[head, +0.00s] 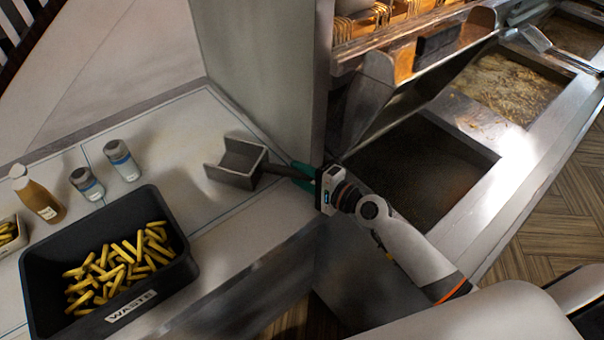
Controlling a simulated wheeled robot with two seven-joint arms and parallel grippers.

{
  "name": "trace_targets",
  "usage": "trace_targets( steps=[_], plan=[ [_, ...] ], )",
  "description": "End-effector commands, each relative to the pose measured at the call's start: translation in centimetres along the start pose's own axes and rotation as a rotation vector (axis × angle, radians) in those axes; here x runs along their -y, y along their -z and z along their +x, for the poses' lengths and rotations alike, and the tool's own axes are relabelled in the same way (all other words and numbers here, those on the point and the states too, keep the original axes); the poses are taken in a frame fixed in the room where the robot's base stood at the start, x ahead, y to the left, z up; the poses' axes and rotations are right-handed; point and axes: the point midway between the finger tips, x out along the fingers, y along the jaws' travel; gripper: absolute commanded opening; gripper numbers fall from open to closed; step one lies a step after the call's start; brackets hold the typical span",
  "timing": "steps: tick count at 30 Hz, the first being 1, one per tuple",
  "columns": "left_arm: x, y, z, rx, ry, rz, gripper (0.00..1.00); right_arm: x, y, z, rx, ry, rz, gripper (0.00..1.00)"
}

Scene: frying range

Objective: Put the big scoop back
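The big scoop (237,165) is a grey metal, square-sided scoop with a dark handle. It is at the right end of the pale counter, with its open end facing left. I cannot tell whether it rests on the counter or is just above it. My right gripper (304,177), with green fingers, is at the handle's right end, with one finger on each side, and looks shut on it. The gripper is beside the corner of the tall metal panel. My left gripper is not in view.
A black waste bin (178,222) with fries stands at the front left of the counter (235,235). Two shakers (122,160) and a brown bottle (38,195) stand behind it. A tall metal panel (265,70) divides the counter from the fryer vats (425,165) on the right.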

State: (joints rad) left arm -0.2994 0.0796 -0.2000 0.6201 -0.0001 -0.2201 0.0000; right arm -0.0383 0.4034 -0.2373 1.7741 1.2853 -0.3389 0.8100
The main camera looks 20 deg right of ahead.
Motion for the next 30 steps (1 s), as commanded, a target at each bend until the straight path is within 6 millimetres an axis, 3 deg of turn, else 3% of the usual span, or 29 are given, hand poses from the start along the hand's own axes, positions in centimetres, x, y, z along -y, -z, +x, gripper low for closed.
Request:
trace_targets(
  steps=[2, 14, 24, 30],
  plan=[
    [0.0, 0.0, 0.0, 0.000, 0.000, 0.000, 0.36, 0.0, 0.0, 0.0, 0.000, 0.001, 0.000, 0.49],
    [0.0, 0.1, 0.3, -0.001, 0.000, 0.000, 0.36, 0.2, -0.1, -0.9, 0.001, 0.003, -0.001, 0.49],
    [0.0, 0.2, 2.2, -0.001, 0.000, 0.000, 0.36, 0.6, -0.1, -7.8, 0.000, 0.005, -0.002, 0.49],
    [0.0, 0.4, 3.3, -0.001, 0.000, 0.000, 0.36, 0.4, -0.1, -10.8, 0.000, 0.003, 0.000, 0.49]
  ],
)
